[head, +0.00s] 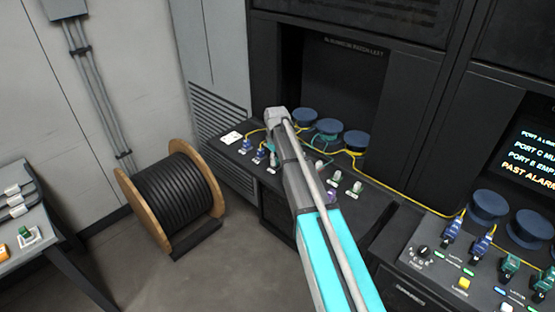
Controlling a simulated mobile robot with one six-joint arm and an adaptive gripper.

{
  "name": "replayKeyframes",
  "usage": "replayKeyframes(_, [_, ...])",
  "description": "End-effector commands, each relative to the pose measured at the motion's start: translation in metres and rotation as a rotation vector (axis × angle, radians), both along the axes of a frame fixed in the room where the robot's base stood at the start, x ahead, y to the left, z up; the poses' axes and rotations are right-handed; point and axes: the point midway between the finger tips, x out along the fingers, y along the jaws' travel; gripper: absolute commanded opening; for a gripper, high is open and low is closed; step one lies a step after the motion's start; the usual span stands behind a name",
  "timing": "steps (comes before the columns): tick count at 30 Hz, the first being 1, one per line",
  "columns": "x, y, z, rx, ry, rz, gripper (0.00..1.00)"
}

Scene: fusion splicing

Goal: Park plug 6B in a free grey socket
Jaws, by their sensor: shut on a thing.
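My arm reaches up from the bottom over the left part of the black console (380,208), and its wrist (275,117) is over that console. The fingers are hidden behind the arm, so what they hold does not show. Blue plugs (247,145) with yellow cables stand left of the wrist. Small light sockets or plugs (357,187) with green stand right of the arm, and a purple piece (331,195) is close beside it. The labels are too small to read, so I cannot tell which is plug 6B or which grey socket is free.
Blue round spools (305,117) line the console's back, with yellow and green cables around them. More blue plugs (451,230) and green plugs (509,265) stand at right, near a lit screen (535,155). A cable drum (170,200) and a side table (38,246) are at left.

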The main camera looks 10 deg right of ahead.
Motion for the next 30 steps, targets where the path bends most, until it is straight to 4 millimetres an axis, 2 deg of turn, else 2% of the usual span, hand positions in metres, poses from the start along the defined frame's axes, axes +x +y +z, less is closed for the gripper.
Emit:
replayKeyframes(19, [0.0, 0.0004, -0.0078, 0.0, 0.0, 0.0, 0.0])
replayKeyframes(20, [0.0, 0.0004, -0.0078, 0.0, 0.0, 0.0, 0.4])
replayKeyframes(21, [0.0, 0.0004, -0.0078, 0.0, 0.0, 0.0, 0.47])
replayKeyframes(26, [0.0001, 0.0004, -0.0078, 0.0, 0.0, 0.0, 0.77])
replayKeyframes(30, [0.0, 0.0004, -0.0078, 0.0, 0.0, 0.0, 0.78])
